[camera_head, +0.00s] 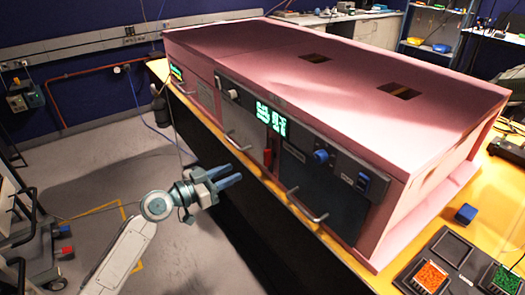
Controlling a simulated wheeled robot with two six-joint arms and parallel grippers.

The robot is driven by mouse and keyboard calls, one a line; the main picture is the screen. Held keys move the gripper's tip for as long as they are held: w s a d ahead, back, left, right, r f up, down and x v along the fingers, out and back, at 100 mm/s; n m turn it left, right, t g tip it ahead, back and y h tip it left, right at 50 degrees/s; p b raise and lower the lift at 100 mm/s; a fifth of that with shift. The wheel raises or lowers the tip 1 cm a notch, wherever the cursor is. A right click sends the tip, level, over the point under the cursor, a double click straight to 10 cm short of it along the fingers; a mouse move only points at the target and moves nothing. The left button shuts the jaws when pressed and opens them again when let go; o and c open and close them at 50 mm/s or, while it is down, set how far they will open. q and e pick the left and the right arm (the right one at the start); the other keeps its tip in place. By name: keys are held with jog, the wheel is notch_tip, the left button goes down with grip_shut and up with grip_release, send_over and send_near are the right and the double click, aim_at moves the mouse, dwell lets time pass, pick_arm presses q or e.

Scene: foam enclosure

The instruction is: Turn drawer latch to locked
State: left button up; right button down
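A blue knob (320,156) is on the right panel. My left gripper (235,174) is in front of the enclosure, left of the red piece and apart from it. Its two blue-grey fingers are spread with nothing between them. My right gripper is not in view.
Metal bar handles stick out from the front panels, one at the right (307,206) and one at the middle (237,141). A blue block (465,213) and a dark tray (440,262) are on the table at right.

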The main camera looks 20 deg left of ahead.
aim_at(268, 157)
pick_arm(q)
jog(key=d+r+p+x, duration=0.1)
jog(key=p+x, duration=0.3)
jog(key=x, duration=0.6)
jog(key=shift+d+r+h+p, duration=0.2)
jog(key=shift+r+h+p, duration=0.1)
jog(key=shift+r, duration=0.3)
grip_shut()
